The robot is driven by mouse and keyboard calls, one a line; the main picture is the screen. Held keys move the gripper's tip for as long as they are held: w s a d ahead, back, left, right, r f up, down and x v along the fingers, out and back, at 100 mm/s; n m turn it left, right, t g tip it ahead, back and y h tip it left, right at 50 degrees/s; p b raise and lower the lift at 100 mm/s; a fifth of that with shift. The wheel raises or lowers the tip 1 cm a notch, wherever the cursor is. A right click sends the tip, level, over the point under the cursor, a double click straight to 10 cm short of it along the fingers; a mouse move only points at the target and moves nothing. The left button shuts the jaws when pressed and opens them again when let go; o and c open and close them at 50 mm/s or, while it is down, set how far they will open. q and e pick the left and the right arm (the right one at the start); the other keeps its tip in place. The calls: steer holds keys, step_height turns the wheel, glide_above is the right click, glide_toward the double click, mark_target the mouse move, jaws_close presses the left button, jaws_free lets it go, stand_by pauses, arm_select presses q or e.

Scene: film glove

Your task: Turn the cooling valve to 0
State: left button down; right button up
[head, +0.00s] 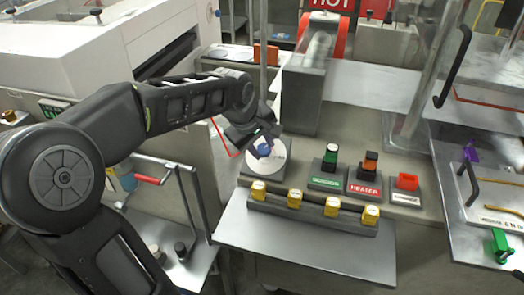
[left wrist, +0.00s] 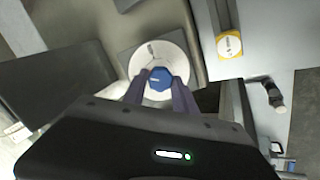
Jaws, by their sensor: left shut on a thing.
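The cooling valve shows as a blue knob (left wrist: 158,84) on a round white dial plate (left wrist: 176,51) in the left wrist view. In the head view the blue knob (head: 264,149) sits on the white dial (head: 278,160), on a grey block behind the yellow pieces. My left gripper (head: 262,142) reaches it from above and is shut on the knob, with one finger on each side, also in the left wrist view (left wrist: 160,88). A dark mark shows on the dial above the knob there; the scale figures are too small to read. My right gripper is not in view.
Several yellow pieces (head: 295,198) stand in a row on a rail before the dial. A green-labelled switch (head: 328,170), a heater switch (head: 366,178) and a red switch (head: 406,182) are to the right. A grey post (head: 305,95) rises behind the dial.

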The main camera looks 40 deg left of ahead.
arm_select(q)
steer(key=n+b, duration=0.2)
steer(key=n, duration=0.2)
steer(key=shift+s+f+t, duration=0.1)
steer(key=shift+f+t, duration=0.05)
steer(key=shift+t, duration=0.15)
steer(key=shift+n+b, duration=0.55)
steer(key=shift+n, duration=0.75)
steer(key=c, duration=1)
jaws_free()
steer(key=v, duration=0.8)
